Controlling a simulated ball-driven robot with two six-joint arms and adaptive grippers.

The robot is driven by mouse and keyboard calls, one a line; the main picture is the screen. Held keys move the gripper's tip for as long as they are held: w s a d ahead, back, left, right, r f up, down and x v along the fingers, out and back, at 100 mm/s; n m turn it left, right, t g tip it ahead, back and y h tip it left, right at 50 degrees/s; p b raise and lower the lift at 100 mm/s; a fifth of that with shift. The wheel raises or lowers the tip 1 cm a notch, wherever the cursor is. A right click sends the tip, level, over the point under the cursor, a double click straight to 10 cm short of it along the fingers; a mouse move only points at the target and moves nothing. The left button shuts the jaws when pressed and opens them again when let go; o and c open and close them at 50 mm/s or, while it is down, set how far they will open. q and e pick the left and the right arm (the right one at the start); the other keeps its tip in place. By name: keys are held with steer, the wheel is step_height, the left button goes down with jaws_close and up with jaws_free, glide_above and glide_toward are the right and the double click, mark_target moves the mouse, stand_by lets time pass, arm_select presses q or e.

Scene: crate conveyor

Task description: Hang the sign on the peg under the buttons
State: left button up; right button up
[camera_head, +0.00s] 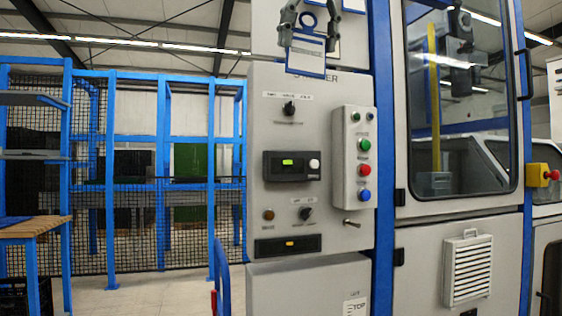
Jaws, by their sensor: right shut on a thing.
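My right gripper (309,22) is at the top of the view, in front of the upper part of the grey control cabinet. It is shut on the sign (306,56), a white plate with a blue border that hangs below the fingers. The sign is above and left of the button box (343,160), which carries green, red and blue buttons. A short metal peg (351,223) sticks out of the cabinet under that box, and it is bare. My left gripper is not in view.
The control cabinet (262,170) has knobs, a small display and a slot. A machine door with a window (465,100) stands to the right. Blue mesh fencing (112,170) and a wooden-topped bench (35,226) are to the left.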

step_height(320, 180, up, 26)
steer(key=s+p, duration=0.1)
steer(key=p, duration=2.3)
steer(key=shift+p, duration=0.35)
steer(key=shift+a, duration=0.1)
